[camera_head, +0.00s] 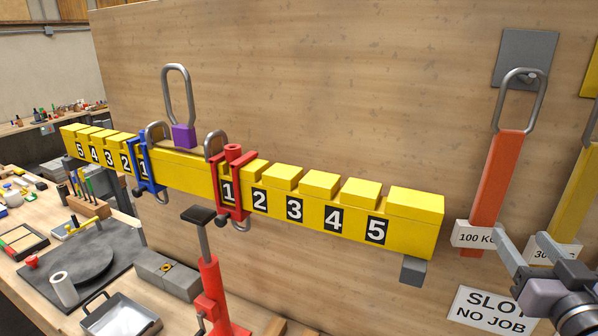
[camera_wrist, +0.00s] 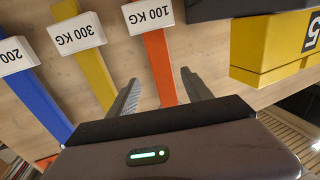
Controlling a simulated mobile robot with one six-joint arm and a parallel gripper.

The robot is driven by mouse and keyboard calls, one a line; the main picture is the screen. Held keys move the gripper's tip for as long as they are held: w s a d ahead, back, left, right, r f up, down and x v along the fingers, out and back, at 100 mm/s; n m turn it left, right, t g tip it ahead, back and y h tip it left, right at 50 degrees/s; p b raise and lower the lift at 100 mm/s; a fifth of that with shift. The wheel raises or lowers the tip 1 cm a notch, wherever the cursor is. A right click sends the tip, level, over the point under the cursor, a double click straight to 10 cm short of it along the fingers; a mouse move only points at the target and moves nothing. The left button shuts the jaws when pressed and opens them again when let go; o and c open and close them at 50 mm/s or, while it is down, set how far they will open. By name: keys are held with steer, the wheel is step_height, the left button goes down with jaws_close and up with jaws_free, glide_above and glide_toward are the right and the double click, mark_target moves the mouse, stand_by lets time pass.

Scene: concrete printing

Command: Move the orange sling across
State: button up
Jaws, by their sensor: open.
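The orange sling (camera_head: 496,178) hangs from a grey wall plate (camera_head: 525,58) at the right by a metal loop (camera_head: 519,95). Its tag reads 100 KG (camera_head: 474,236). My gripper (camera_head: 532,248) is open beside the sling's lower part in the head view. In the wrist view the orange sling (camera_wrist: 157,63) runs between the two open fingers of my gripper (camera_wrist: 160,88), with its 100 KG tag (camera_wrist: 148,15) beyond the fingertips. The fingers appear apart from the strap; contact cannot be made out.
A yellow beam (camera_head: 187,167) with numbered notches carries a blue shackle (camera_head: 147,163) and a red shackle (camera_head: 231,183). A red jack (camera_head: 210,285) stands below it. Yellow (camera_wrist: 85,72) and blue (camera_wrist: 37,101) slings hang beside the orange one. A sign (camera_head: 490,311) is below.

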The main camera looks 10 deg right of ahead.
mark_target(493, 199)
steer(key=p+x, duration=0.6)
steer(key=x, duration=0.9)
steer(key=shift+w+d+p, duration=0.2)
steer(key=shift+d+p, duration=0.05)
steer(key=shift+p, duration=0.05)
steer(key=shift+r, duration=0.15)
jaws_close()
